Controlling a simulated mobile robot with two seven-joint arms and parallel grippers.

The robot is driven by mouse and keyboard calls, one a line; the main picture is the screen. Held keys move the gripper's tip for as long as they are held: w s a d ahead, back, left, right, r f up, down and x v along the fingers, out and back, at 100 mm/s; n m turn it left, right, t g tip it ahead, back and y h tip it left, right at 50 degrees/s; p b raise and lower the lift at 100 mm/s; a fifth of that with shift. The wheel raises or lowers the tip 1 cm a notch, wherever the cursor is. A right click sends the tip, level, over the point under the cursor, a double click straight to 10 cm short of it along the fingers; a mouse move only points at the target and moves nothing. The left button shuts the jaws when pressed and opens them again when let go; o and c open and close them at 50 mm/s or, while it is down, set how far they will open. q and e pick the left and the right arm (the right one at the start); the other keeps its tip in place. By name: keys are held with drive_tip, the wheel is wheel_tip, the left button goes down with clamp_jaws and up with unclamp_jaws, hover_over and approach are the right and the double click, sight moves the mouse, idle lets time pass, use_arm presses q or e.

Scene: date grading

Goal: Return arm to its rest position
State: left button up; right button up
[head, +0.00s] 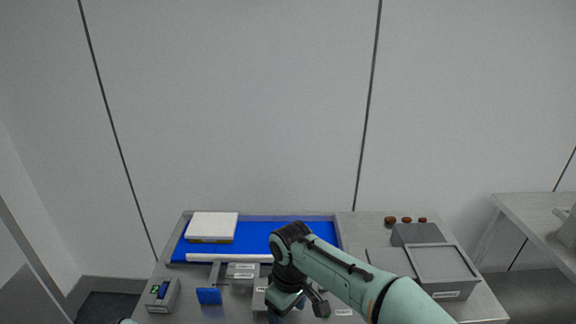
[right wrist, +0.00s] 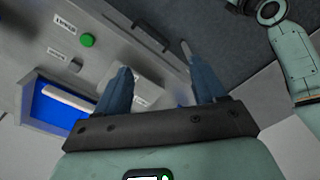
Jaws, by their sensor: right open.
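My right arm reaches in from the lower right of the head view, bent over the front middle of the table. My right gripper (right wrist: 161,72) shows in the right wrist view with its two blue fingers spread apart and nothing between them. In the head view its hand is low at the bottom edge, partly hidden by its own wrist. Beneath the fingers are grey table surface and a pale block. My left gripper is not seen in the head view. A pale green arm link of mine shows at the right of the right wrist view.
The grey table (head: 350,228) carries a blue tray (head: 270,228) with a white box (head: 212,226). A lidded grey bin (head: 445,265) stands right, with several brown dates (head: 406,220) behind. A small device (head: 162,294) and blue plate (head: 209,296) are front left. A green button (right wrist: 88,40) shows below.

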drive_tip(key=w+d+f+m+g+y, duration=0.1)
drive_tip(key=d+f+m, duration=0.1)
drive_tip(key=f, duration=0.9)
drive_tip(key=d+f+m+y, duration=0.1)
drive_tip(key=d+f+m, duration=0.1)
drive_tip(key=f, duration=0.9)
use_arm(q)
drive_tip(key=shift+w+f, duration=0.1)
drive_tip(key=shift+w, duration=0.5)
use_arm(e)
drive_tip(key=s+d+f+m, duration=0.4)
drive_tip(key=s+f+m, duration=0.1)
drive_tip(key=s+f, duration=0.4)
drive_tip(key=s+d+f+m+t+y, duration=0.1)
drive_tip(key=s+d+f+m, duration=0.3)
drive_tip(key=s+f, duration=0.5)
drive_tip(key=shift+s+d+f+m, duration=0.2)
drive_tip(key=shift+s+m, duration=0.2)
drive_tip(key=shift+s, duration=0.55)
